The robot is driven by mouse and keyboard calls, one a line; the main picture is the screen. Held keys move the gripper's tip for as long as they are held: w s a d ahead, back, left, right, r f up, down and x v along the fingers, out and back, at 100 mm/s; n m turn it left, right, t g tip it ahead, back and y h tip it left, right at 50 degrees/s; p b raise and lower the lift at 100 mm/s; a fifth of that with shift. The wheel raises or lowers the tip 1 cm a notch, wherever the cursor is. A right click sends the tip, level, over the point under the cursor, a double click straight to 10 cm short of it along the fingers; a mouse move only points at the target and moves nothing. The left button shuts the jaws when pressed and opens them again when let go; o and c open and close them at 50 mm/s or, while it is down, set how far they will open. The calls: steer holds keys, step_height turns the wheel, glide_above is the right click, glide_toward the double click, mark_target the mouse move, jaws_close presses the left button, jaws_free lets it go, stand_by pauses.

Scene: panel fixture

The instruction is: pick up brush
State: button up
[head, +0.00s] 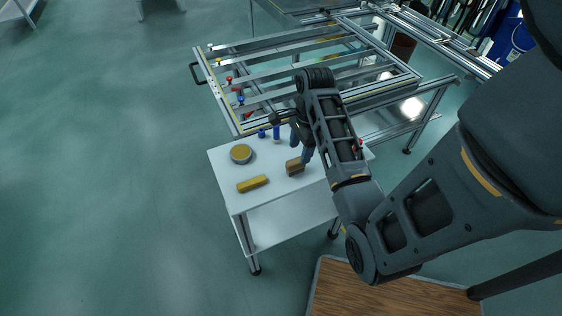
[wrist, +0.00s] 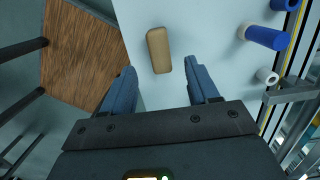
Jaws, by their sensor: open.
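A brown block (head: 294,168), which looks like the brush, lies on the white table near its right part. In the wrist view the tan block (wrist: 158,50) lies lengthwise just beyond and between the fingertips, touching neither as far as I can see. Bristles cannot be made out. My gripper (head: 302,148) is above the table close to the block, with its blue fingers pointing down. In the wrist view my gripper (wrist: 159,70) is open and empty, one finger to each side of the block's line.
A yellow block (head: 252,184) and a round tin (head: 241,153) stand on the white table (head: 240,205). Blue cylindrical pieces (wrist: 266,38) are right of the block in the wrist view. A metal frame fixture (head: 320,75) stands behind the table.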

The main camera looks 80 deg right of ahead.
mark_target(296, 161)
steer(key=f, duration=0.5)
steer(key=w+a+f, duration=0.1)
steer(key=f, duration=0.1)
steer(key=shift+f, duration=0.25)
steer(key=shift+d, duration=0.1)
steer(key=c, duration=1.1)
